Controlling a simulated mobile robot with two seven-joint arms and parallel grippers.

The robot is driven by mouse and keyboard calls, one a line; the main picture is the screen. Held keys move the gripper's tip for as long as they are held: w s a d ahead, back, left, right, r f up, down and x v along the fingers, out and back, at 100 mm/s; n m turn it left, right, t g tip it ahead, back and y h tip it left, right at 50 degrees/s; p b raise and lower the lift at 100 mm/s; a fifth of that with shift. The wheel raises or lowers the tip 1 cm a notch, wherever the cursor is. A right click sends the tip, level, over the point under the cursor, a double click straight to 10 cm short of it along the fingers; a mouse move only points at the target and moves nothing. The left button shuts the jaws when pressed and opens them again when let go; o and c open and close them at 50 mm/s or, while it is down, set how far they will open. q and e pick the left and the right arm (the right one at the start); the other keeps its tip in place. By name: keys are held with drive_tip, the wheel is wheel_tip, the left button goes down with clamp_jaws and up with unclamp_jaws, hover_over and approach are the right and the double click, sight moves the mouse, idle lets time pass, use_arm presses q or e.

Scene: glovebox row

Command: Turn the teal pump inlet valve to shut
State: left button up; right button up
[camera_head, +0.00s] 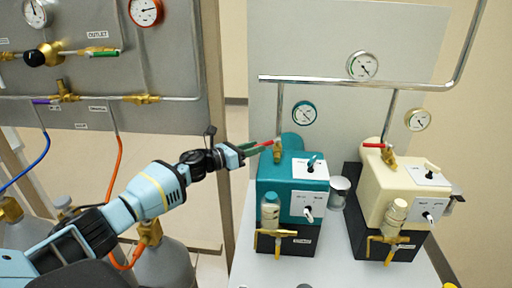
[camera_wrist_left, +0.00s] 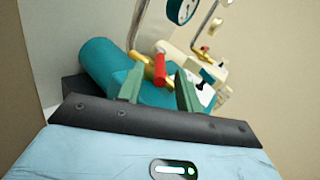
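The teal pump (camera_head: 270,178) stands on the bench. Its inlet valve has a brass body (camera_head: 277,154) below a vertical pipe and a red lever (camera_head: 266,143) that points left, across the pipe. My left gripper (camera_head: 250,149) is at the lever's free end. In the left wrist view the fingers (camera_wrist_left: 159,76) are apart, with the red lever (camera_wrist_left: 160,62) between them and gaps on both sides. I see no clear contact. The lever's far end meets the brass body in that view. My right gripper is not in view.
A cream pump (camera_head: 385,180) with its own red lever (camera_head: 373,145) stands right of the teal one. A metal cup (camera_head: 339,192) sits between them. A gas panel (camera_head: 165,60) with gauges and hoses is at left. A pipe (camera_head: 340,80) runs above the pumps.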

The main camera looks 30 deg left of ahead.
use_arm(q)
drive_tip(key=v, duration=0.6)
drive_tip(key=shift+s+b, duration=0.2)
drive_tip(key=shift+b, duration=0.1)
drive_tip(key=shift+a+r, duration=0.1)
